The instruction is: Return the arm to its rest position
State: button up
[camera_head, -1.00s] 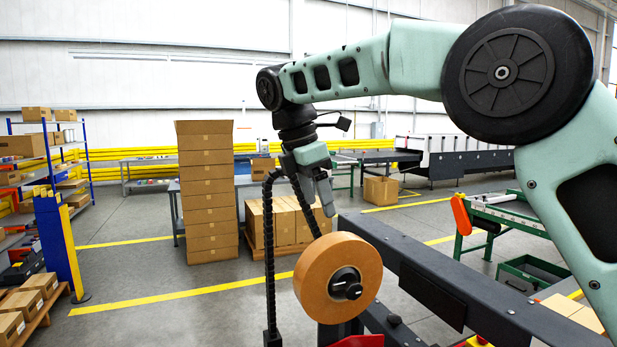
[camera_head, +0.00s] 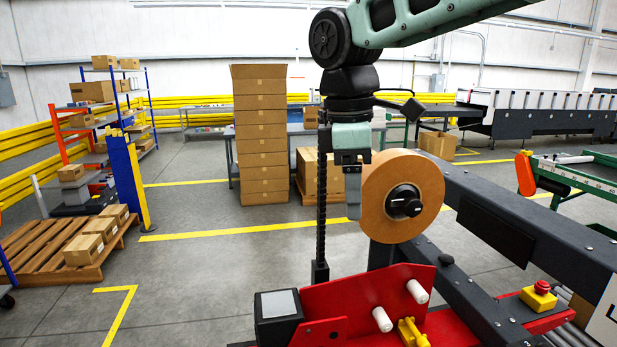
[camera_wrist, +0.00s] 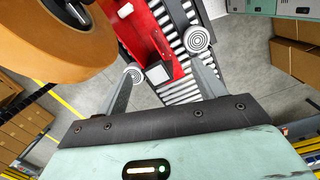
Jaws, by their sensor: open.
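My gripper (camera_head: 352,190) hangs pointing down from my mint-green arm (camera_head: 440,18) in the head view, just left of a large tan tape roll on a black hub. In the wrist view my gripper (camera_wrist: 165,60) shows two grey fingers spread apart with round pads at the tips and nothing between them. The tape roll (camera_head: 375,205) is close to the fingers in the head view. It also fills the upper left of the wrist view (camera_wrist: 60,45). I cannot tell whether the fingers touch it.
A red machine part (camera_head: 370,295) with white rollers and a dark rail (camera_head: 500,205) lie below and right. An emergency stop button (camera_head: 540,293) sits at the right. A tall carton stack (camera_head: 262,135) and a pallet (camera_head: 60,245) stand behind.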

jog(key=s+d+f+m+b, duration=0.3)
jog(key=s+f+m+b, duration=0.1)
jog(key=s+f, duration=0.8)
jog(key=s+d+f+m+y+b, duration=0.1)
jog(key=s+d+f+m+b, duration=0.3)
jog(key=s+f, duration=0.7)
notch_tip(320, 180, down, 4)
jog(key=shift+s+r+m+y+b, duration=0.1)
jog(key=shift+s+m+y+b, duration=0.25)
jog(key=shift+b, duration=0.2)
jog(key=shift+c, duration=0.3)
